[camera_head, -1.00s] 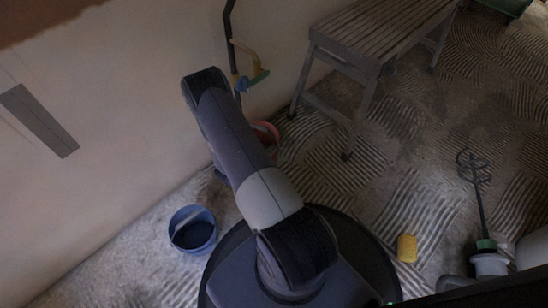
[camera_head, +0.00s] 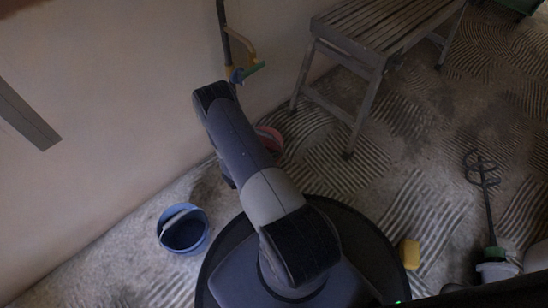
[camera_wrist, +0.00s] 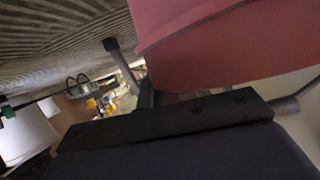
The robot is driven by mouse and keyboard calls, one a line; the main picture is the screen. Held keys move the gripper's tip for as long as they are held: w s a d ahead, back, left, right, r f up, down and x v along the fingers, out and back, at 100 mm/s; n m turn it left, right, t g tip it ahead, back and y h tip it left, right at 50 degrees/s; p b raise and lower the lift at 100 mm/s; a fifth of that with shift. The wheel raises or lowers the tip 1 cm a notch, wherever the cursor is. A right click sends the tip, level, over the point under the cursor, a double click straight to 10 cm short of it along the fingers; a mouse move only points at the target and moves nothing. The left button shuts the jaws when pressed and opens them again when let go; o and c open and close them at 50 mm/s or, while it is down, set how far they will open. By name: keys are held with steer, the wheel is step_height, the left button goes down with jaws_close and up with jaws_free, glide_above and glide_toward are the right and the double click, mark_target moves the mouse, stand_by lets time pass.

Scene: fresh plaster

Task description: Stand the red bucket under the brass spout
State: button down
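The red bucket (camera_head: 270,140) shows at the right of my arm in the head view, mostly hidden behind it. Its red wall fills the top right of the wrist view (camera_wrist: 225,50), close against my gripper (camera_wrist: 150,112). The gripper seems to hold the bucket, as the two shift together; the fingertips and the grip itself are hidden. The brass spout (camera_head: 235,75) is on a dark pipe at the wall, above and left of the bucket in the head view.
A blue bucket (camera_head: 183,230) stands on the floor left of my base. A slatted wooden bench (camera_head: 380,28) is right of the pipe. A yellow sponge-like block (camera_head: 410,254) and a mixer (camera_head: 488,205) are at the right. Ridged floor between is clear.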

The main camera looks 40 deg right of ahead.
steer(key=shift+f, duration=0.1)
steer(key=c, duration=1.6)
jaws_free()
steer(key=shift+c, duration=0.2)
steer(key=p+v, duration=0.4)
steer(key=v, duration=0.8)
steer(key=shift+r, duration=0.25)
